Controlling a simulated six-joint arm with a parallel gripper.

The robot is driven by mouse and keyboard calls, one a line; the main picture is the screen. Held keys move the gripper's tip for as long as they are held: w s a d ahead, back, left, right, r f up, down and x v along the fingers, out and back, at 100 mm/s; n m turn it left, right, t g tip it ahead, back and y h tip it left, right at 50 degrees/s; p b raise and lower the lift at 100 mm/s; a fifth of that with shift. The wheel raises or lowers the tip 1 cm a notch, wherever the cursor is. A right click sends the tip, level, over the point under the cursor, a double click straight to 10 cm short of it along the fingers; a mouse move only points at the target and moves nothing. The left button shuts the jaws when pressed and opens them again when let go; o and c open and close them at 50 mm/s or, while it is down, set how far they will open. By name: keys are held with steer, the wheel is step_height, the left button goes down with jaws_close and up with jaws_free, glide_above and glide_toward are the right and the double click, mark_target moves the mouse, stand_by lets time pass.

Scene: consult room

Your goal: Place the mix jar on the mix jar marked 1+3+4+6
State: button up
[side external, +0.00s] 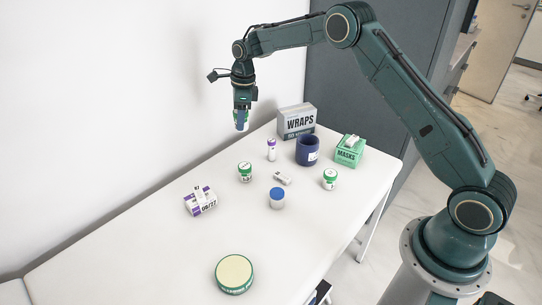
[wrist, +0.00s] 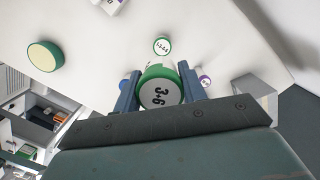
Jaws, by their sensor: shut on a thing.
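My gripper (side external: 241,113) is shut on a white jar with a green-rimmed lid and holds it high above the table's back left edge. In the wrist view the held jar's lid (wrist: 160,93) sits between the blue fingers, and "3+6" can be read on it; part of the lid is cut off by the gripper body. A green-lidded jar (side external: 245,172) stands upright on the table below, apart from the held jar. It also shows in the wrist view (wrist: 162,46), with small lettering that looks like "1+3+4+6". Another green-lidded jar (side external: 330,179) stands to the right.
A blue-lidded jar (side external: 277,199), a small white box (side external: 282,178), a purple-capped vial (side external: 271,150) and a navy cup (side external: 307,151) stand near. The WRAPS box (side external: 297,121) and MASKS box (side external: 349,151) are behind. A purple-white box (side external: 200,202) and round tin (side external: 234,274) are in front.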

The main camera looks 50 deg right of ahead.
mark_target(245, 124)
step_height(245, 124, down, 15)
steer(key=shift+r, duration=0.15)
stand_by(0.7)
steer(key=o, duration=1)
steer(key=shift+c, duration=0.2)
steer(key=r, duration=0.7)
steer(key=d+r, duration=0.1)
steer(key=r, duration=0.3)
steer(key=shift+s+r, duration=0.2)
steer(key=shift+s, duration=0.2)
steer(key=shift+r, duration=0.25)
steer(key=shift+s+r, duration=0.1)
